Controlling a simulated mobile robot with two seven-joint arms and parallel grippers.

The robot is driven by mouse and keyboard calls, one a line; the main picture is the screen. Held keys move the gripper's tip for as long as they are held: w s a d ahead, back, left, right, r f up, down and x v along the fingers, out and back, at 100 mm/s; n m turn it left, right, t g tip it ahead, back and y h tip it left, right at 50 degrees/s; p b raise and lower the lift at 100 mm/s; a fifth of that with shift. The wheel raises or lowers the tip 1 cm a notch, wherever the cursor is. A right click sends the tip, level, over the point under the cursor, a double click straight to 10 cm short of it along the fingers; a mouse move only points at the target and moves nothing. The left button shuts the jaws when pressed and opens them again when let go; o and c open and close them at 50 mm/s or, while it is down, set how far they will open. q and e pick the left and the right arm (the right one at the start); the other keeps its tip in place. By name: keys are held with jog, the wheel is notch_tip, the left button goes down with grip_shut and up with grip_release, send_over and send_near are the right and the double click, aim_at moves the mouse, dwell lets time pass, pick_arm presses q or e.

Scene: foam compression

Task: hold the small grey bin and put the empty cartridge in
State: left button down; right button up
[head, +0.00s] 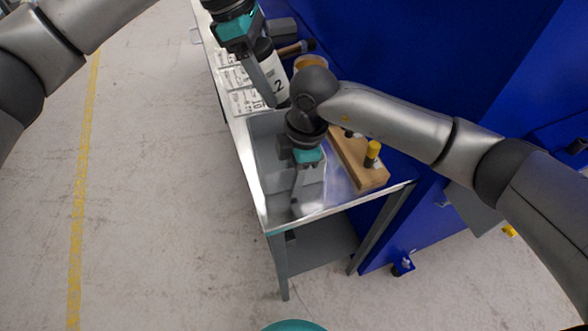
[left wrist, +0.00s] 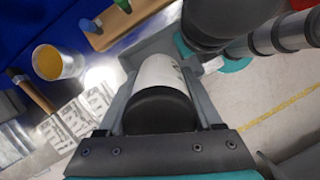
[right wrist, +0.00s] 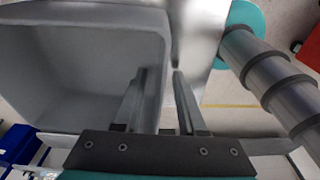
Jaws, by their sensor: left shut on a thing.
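My left gripper (head: 272,88) is shut on the cartridge (left wrist: 158,74), a white cylinder with a black end and dark print. In the head view the cartridge (head: 278,84) is held above the table, beyond the bin. The small grey bin (head: 268,145) stands on the metal table, partly hidden by my right arm. In the right wrist view the bin (right wrist: 95,60) fills the left side and looks empty where visible. My right gripper (right wrist: 160,75) has its fingers on either side of the bin's wall, with a gap showing between them.
A wooden block (head: 360,172) with a yellow-topped peg (head: 372,150) is right of the bin. A cup with orange-yellow contents (left wrist: 48,62) and printed sheets (head: 236,80) lie farther back. A blue machine (head: 400,50) borders the table's right side. The floor at left is clear.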

jog(key=shift+c, duration=0.2)
grip_shut()
dwell(1.1)
